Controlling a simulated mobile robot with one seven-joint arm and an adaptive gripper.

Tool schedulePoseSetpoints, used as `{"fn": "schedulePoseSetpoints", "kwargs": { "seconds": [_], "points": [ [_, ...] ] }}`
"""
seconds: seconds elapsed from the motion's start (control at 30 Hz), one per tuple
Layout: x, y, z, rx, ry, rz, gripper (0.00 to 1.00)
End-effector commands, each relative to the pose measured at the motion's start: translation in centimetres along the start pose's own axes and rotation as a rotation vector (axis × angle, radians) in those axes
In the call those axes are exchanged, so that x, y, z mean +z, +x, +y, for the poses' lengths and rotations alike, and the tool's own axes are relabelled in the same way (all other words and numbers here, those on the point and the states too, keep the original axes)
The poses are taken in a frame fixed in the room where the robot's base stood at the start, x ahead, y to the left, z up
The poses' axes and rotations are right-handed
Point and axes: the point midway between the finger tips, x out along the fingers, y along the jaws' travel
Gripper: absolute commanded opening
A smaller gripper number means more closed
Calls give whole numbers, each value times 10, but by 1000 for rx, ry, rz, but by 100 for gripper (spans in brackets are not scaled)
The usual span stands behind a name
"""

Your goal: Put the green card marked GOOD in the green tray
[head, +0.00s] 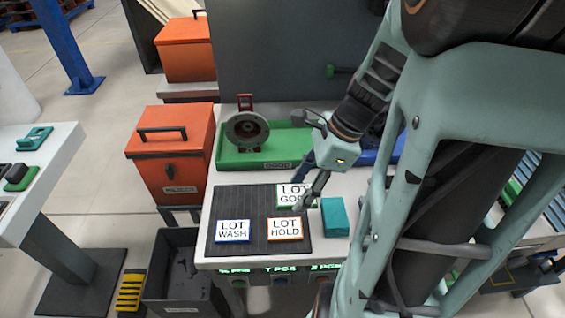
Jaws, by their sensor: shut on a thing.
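The green-bordered card marked LOT GOOD (291,201) is at the back right of the dark mat (262,200). My gripper (309,197) is at the card's right side, shut on it, and a finger covers part of its right edge. I cannot tell whether the card is lifted off the mat. The green tray (230,157), labelled GOOD, lies behind the mat. A round grey flanged part (247,130) stands in its left half; its right end is hidden behind my arm.
A blue-bordered WASH card (233,231) and an orange-bordered HOLD card (285,230) lie at the mat's front. A teal block (334,217) sits right of the mat. A blue tray (384,152) is partly hidden behind my arm. An orange box (172,150) stands left.

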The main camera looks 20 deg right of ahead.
Motion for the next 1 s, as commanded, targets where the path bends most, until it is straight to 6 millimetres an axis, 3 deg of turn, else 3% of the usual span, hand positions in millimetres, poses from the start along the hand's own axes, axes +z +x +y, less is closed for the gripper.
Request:
{"fn": "schedulePoseSetpoints", "kwargs": {
  "seconds": [0.73, 1.0],
  "points": [
    [13, -30, -1, -1, 0, 0, 30],
    [14, -32, -1, -1, 0, 0, 30]
  ]
}}
